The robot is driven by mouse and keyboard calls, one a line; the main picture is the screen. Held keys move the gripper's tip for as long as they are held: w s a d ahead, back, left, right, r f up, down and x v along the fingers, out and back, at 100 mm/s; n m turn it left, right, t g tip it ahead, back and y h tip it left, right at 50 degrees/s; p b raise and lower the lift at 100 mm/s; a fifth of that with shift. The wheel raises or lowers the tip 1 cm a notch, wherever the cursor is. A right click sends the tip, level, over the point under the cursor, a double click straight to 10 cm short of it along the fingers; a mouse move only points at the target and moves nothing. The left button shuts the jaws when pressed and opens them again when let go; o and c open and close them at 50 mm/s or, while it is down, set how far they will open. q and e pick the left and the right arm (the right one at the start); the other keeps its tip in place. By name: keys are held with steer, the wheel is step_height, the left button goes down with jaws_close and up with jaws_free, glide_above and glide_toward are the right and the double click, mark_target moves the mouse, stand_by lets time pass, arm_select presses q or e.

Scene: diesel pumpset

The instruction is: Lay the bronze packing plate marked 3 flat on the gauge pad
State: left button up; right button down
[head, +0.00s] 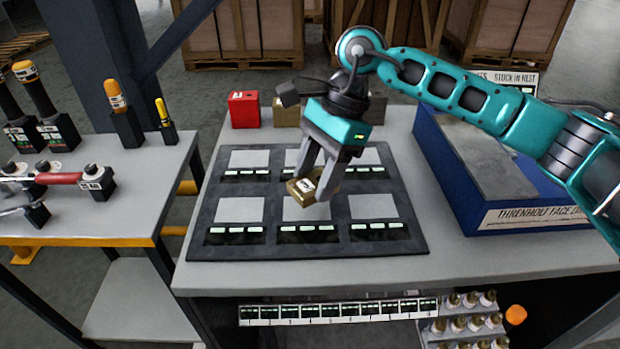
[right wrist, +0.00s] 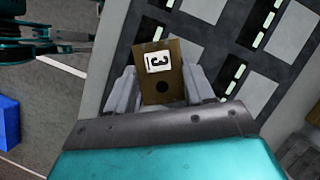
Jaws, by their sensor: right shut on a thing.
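My right gripper (head: 314,184) is shut on the bronze packing plate (head: 299,190), a small block-like piece with a white label. In the right wrist view the plate (right wrist: 163,88) sits between the two fingers, its label reading 3 above a dark round hole. It is tilted and held over the dark board (head: 413,240), which carries several light grey square pads in two rows. In the head view the plate overlaps the upper edge of the front middle pad (head: 305,212); the clearance is hard to judge. No label names the gauge pad. My left gripper is not clearly seen.
A red block (head: 244,109) and a brass-coloured block (head: 286,112) stand behind the board. A blue box with a grey top (head: 480,158) stands on the right. A side table (head: 115,215) with handled tools is on the left. Bare bench lies in front of the board.

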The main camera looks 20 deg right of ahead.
mark_target(310, 187)
steer(key=m, duration=0.1)
steer(key=w+m+t+b, duration=0.1)
steer(key=m, duration=0.2)
steer(key=shift+w+a+f+m+t+b, duration=0.1)
steer(key=shift+w+a+m+t+b, duration=0.1)
steer(key=shift+a+m+t+b, duration=0.15)
steer(key=shift+w+d+m+t, duration=0.1)
steer(key=shift+w+m+t, duration=0.25)
steer(key=shift+m, duration=0.5)
steer(key=shift+s, duration=0.1)
steer(key=shift+b, duration=0.45)
steer(key=shift+f+b, duration=0.55)
steer(key=shift+f, duration=0.1)
step_height(310, 187, down, 3)
steer(key=shift+r+b, duration=0.1)
steer(key=shift+b, duration=1.05)
